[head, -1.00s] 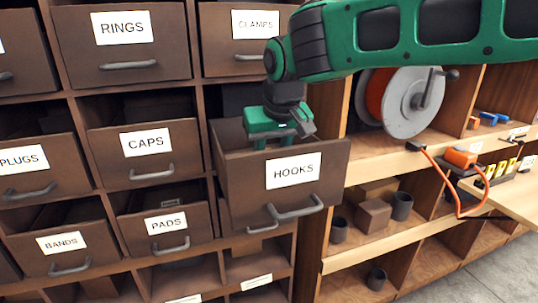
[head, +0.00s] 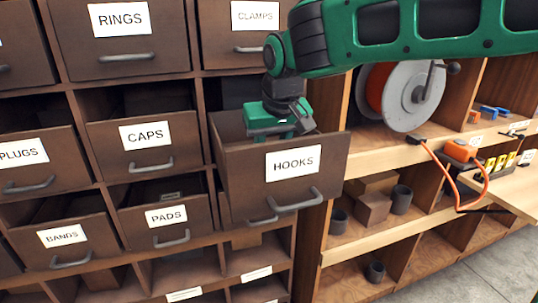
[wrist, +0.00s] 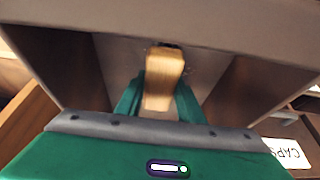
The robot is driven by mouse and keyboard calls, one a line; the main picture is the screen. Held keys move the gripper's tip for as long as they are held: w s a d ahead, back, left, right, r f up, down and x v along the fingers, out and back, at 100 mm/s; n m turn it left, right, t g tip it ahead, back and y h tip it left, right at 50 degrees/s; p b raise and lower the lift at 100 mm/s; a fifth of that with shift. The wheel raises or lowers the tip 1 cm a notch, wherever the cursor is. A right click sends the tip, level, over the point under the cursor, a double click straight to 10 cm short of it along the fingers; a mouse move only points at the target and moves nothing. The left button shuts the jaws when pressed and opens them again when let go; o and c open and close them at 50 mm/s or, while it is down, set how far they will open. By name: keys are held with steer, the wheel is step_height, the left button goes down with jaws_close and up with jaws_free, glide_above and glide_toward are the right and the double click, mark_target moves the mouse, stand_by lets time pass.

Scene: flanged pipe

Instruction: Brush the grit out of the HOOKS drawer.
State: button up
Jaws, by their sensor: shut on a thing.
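The HOOKS drawer (head: 238,172) is pulled out of the cabinet, with its white label (head: 293,162) on the front. My gripper (head: 272,136) points down into the drawer, its fingertips hidden behind the front panel. In the wrist view my green fingers are shut on a light wooden brush handle (wrist: 164,78). The brush's far end is dark and lies at the drawer's grey floor (wrist: 118,62); bristles are hard to make out. A few small specks, perhaps grit, show beside the brush end. The head view hides the brush and the drawer floor.
The open CAPS drawer (head: 145,148) and PADS drawer (head: 168,222) stand to the left. The CLAMPS drawer (head: 250,45) is above. At right are a cable reel (head: 412,95), shelves with dark cups (head: 401,199), and an orange tool (head: 461,150) with a cord.

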steer(key=shift+f, duration=0.3)
steer(key=shift+a, duration=0.1)
steer(key=shift+s+a+r, duration=0.1)
steer(key=shift+s+a, duration=0.1)
steer(key=shift+a, duration=0.35)
steer(key=shift+s+a, duration=0.15)
steer(key=shift+a, duration=0.35)
steer(key=shift+s+a, duration=0.15)
steer(key=shift+a, duration=0.45)
steer(key=shift+s+a, duration=0.15)
steer(key=shift+a, duration=0.4)
steer(key=shift+w+d+f, duration=0.15)
steer(key=shift+w+d, duration=0.05)
steer(key=shift+d, duration=0.5)
steer(key=shift+w+d+f, duration=0.1)
steer(key=shift+w+d, duration=0.05)
steer(key=shift+d, duration=0.55)
steer(key=shift+w+d+r, duration=0.1)
steer(key=shift+w+d, duration=0.1)
steer(key=shift+d, duration=0.5)
steer(key=shift+w+d+r, duration=0.1)
steer(key=shift+w+d, duration=0.15)
steer(key=shift+d, duration=0.5)
steer(key=shift+w+d, duration=0.2)
steer(key=shift+d, duration=0.5)
